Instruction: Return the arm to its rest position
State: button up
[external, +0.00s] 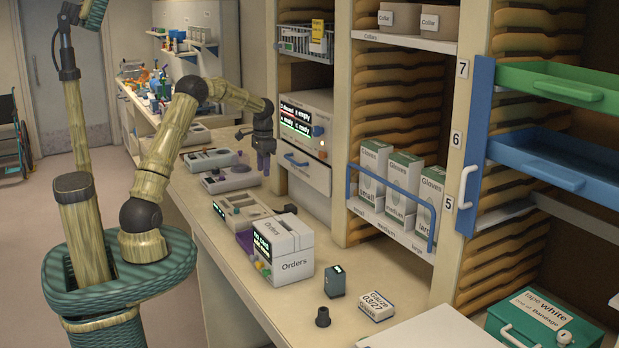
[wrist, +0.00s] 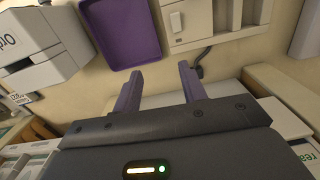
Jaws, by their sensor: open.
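My arm rises from its base at the left of the external view and reaches right, bent, over the long counter (external: 215,240). My gripper (external: 264,168) hangs at its end with the fingers pointing down, above the back part of the counter and in front of the drawer with a blue handle. In the wrist view my gripper (wrist: 160,85) shows two purple fingers spread apart with nothing between them. It is open and empty.
A purple tray (wrist: 122,32) lies beyond the fingers in the wrist view. The Orders box (external: 287,250), a small dark box (external: 335,281) and a gauze box (external: 376,306) stand on the counter. Grey devices (external: 230,178) sit near my gripper. Shelves with glove boxes (external: 402,186) rise behind.

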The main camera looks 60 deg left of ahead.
jog(key=s+d, duration=0.4)
jog(key=d, duration=0.4)
jog(key=s+d+t, duration=0.1)
jog(key=s+d, duration=0.2)
jog(key=d, duration=0.5)
jog(key=s+d+t, duration=0.1)
jog(key=s+d, duration=0.3)
jog(key=d, duration=0.4)
jog(key=shift+s+d+r, duration=0.1)
jog(key=shift+s, duration=0.2)
jog(key=s+d+f+t, duration=0.1)
jog(key=s+d, duration=0.3)
jog(key=s, duration=0.4)
jog(key=shift+d+f, duration=0.15)
jog(key=shift+d, duration=0.05)
jog(key=shift+s, duration=0.2)
jog(key=shift+w, duration=0.1)
dwell(0.3)
